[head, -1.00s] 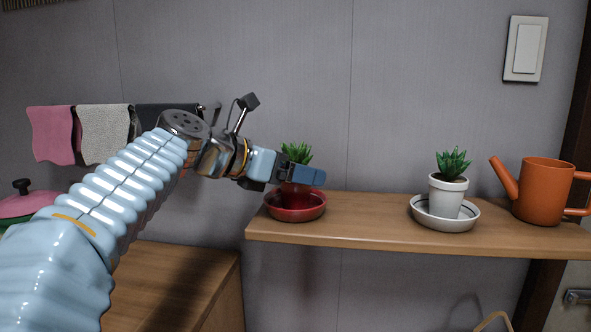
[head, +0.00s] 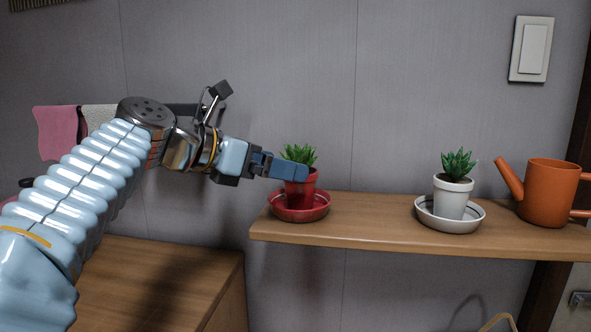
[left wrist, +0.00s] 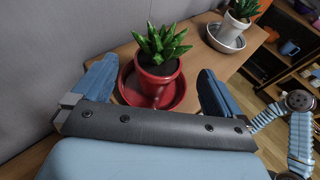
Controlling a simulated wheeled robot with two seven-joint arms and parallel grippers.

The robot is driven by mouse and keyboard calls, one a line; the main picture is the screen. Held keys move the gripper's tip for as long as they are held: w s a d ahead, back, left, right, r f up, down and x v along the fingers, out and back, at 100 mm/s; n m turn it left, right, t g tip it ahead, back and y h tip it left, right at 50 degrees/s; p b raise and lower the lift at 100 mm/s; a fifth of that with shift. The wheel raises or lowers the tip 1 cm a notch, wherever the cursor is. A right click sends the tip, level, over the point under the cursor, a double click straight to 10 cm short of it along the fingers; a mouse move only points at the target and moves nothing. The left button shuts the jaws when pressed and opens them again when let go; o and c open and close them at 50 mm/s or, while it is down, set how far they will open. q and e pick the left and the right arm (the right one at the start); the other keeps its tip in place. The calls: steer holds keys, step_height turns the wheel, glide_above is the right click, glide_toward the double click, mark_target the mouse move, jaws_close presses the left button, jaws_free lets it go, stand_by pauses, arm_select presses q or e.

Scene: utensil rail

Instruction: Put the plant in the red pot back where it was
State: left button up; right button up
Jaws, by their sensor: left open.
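The plant in the red pot (head: 302,187) stands upright in the red saucer (head: 288,216) near the left end of the wooden shelf. The pot (left wrist: 156,84) and the red saucer (left wrist: 128,90) also show in the left wrist view. My left gripper (head: 283,170) is at the left side of the pot, level with its upper part, with one finger partly in front of the plant. In the left wrist view the fingers of my left gripper (left wrist: 152,88) are wide apart, one on each side of the pot, with gaps showing. My right gripper is not in view.
A white pot with a plant (head: 453,195) stands in a white saucer (head: 430,218) further right on the shelf (head: 365,232). An orange watering can (head: 548,190) is at the right. Shelf between the saucers is clear. The grey wall (head: 300,80) is close behind.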

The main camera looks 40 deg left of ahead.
arm_select(q)
steer(key=v, duration=0.6)
steer(key=shift+s, duration=0.25)
